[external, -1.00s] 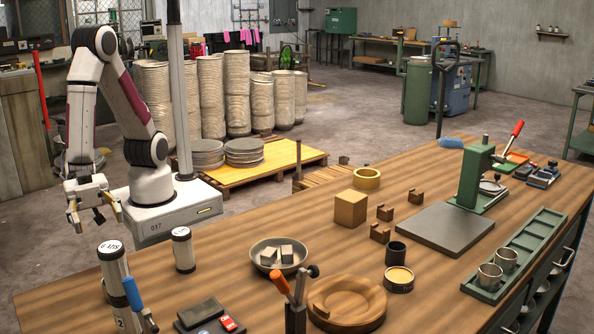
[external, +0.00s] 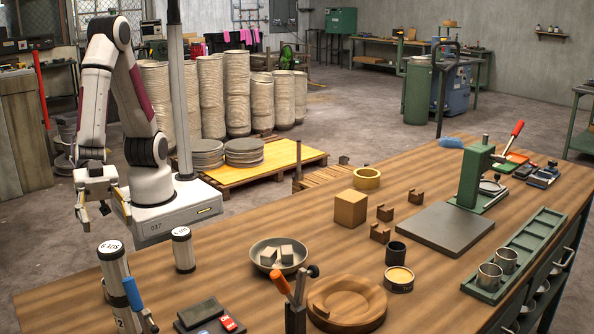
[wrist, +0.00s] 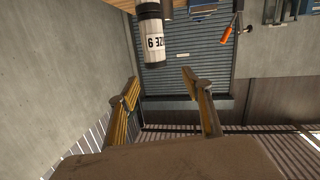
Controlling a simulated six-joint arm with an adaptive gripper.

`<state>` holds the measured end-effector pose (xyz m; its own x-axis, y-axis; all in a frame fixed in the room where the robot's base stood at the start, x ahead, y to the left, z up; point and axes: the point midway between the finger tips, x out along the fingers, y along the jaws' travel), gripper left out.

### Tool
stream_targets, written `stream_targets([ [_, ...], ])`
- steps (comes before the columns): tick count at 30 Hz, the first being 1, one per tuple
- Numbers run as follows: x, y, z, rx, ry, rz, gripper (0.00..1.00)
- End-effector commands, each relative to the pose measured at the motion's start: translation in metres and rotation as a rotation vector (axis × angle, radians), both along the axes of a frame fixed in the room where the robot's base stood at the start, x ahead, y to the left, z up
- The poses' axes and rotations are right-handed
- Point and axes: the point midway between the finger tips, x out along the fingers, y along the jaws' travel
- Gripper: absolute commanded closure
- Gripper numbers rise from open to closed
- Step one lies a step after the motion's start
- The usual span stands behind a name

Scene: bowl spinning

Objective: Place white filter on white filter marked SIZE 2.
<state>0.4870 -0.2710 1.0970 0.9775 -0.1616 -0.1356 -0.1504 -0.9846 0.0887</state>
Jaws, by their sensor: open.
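A white cylindrical filter (external: 113,268) with a dark lower band and a printed label stands at the front left of the bench. My gripper (external: 105,212) is open and empty, in the air beyond the bench's left end.
A blue-handled tool (external: 132,294) stands close by the front-left cylinders. A metal bowl (external: 262,261) with grey blocks, a round wooden dish (external: 370,292) and an orange-handled tool (external: 281,283) sit farther right. The back-left bench top is clear.

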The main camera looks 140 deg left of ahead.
Motion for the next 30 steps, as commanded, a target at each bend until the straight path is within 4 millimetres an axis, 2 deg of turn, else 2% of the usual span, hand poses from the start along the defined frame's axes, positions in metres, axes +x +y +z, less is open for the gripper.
stream_targets([
  [6,0.005,0.017,0.009,-0.047,0.111,-0.04,0.51],
  [14,-0.002,0.04,0.019,-0.073,0.235,-0.09,0.51],
  [23,-0.026,0.074,0.029,-0.063,0.368,-0.131,0.51],
  [30,-0.055,0.109,0.032,-0.03,0.473,-0.14,0.51],
])
